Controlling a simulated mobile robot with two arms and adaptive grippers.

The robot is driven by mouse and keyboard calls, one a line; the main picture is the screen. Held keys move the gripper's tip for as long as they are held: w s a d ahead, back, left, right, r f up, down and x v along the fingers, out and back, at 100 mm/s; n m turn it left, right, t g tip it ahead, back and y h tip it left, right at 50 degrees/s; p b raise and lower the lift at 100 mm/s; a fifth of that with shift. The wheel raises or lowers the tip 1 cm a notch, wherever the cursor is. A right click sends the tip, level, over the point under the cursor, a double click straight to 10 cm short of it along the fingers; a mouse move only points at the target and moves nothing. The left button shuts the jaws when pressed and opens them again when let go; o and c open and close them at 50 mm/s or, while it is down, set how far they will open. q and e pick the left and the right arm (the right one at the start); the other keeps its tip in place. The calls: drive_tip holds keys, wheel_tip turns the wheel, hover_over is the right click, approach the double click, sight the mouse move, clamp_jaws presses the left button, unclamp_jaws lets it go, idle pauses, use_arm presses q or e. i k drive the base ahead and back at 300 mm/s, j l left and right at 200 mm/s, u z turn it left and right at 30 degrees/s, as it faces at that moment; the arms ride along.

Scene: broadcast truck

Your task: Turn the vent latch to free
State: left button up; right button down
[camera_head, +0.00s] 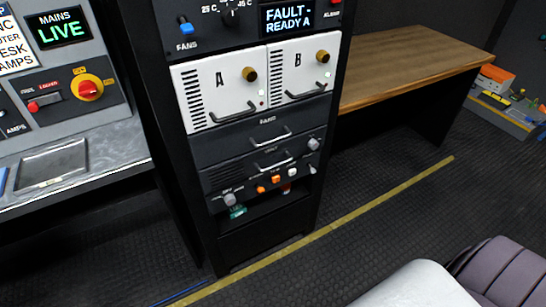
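I cannot pick out a part clearly marked as the vent latch. The rack (174,150) stands in the middle with two white modules, A (219,100) and B (293,90), side by side. Each has dark vent slots, a handle and a brass knob; the knob on A (249,74) and the knob on B (322,56) both show. Darker units with handles, knobs and orange and white buttons sit below. Neither gripper is in view.
A left console has a "MAINS LIVE" display (60,27), a red-and-yellow rotary switch (90,87) and a small red lever (33,106). A wooden desk (408,62) stands right of the rack. A yellow floor line (365,206) crosses mostly open dark floor. A ribbed grey cushion (505,272) is at lower right.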

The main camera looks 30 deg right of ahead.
sight(313, 144)
drive_tip(key=z, duration=1.25)
